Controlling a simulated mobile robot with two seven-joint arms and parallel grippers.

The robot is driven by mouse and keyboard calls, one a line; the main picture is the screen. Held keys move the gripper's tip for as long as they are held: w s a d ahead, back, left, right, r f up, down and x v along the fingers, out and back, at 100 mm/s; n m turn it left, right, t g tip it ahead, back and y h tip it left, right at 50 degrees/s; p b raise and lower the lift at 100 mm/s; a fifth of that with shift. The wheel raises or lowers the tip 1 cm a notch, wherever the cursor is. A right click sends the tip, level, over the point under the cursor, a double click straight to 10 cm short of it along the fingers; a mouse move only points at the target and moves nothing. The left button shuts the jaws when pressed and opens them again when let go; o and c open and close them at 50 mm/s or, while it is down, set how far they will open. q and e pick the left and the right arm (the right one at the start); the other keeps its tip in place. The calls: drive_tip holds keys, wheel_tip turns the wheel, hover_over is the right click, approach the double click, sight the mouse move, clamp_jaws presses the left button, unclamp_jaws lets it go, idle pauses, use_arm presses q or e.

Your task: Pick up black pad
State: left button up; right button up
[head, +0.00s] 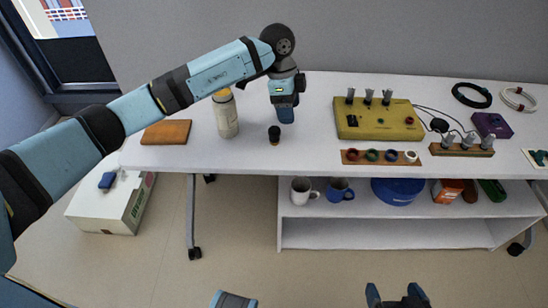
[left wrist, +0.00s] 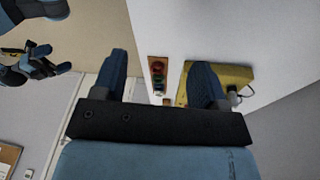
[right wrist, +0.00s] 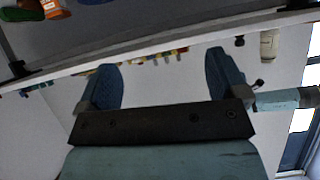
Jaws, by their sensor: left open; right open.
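A black round piece (head: 439,125) on a thin black cable lies at the right of the white table; it may be the black pad, but I cannot tell for certain. A small dark cylinder (head: 274,135) stands on the table near the front edge, and also shows in the right wrist view (right wrist: 239,41). My left gripper (head: 286,115) is open and empty, pointing down just behind and right of this cylinder; its fingers show apart in the left wrist view (left wrist: 161,80). My right gripper (head: 396,296) is open and empty, low in front of the table.
A yellow box (head: 376,124) with metal posts stands right of my left gripper, with a wooden strip of rings (head: 362,158) before it. A bottle (head: 225,115) and brown block (head: 166,132) stand left.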

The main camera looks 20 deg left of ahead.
sight(274, 129)
use_arm(q)
drive_tip(key=w+a+r+n+y, duration=0.1)
drive_tip(key=w+a+n+y, duration=0.1)
drive_tip(key=a, duration=0.2)
drive_tip(key=shift+t, duration=0.4)
wheel_tip(274, 129, down, 7)
drive_tip(key=shift+s+a+f+b, duration=0.1)
drive_tip(key=shift+s+a+b, duration=0.05)
drive_tip(key=shift+b, duration=0.85)
drive_tip(key=shift+s+f+b, duration=0.15)
drive_tip(key=shift+f+b, duration=0.55)
drive_tip(key=shift+f, duration=2.25)
drive_tip(key=c, duration=1.1)
drive_tip(key=shift+r, duration=0.15)
wheel_tip(274, 129, up, 20)
drive_tip(key=p, duration=0.3)
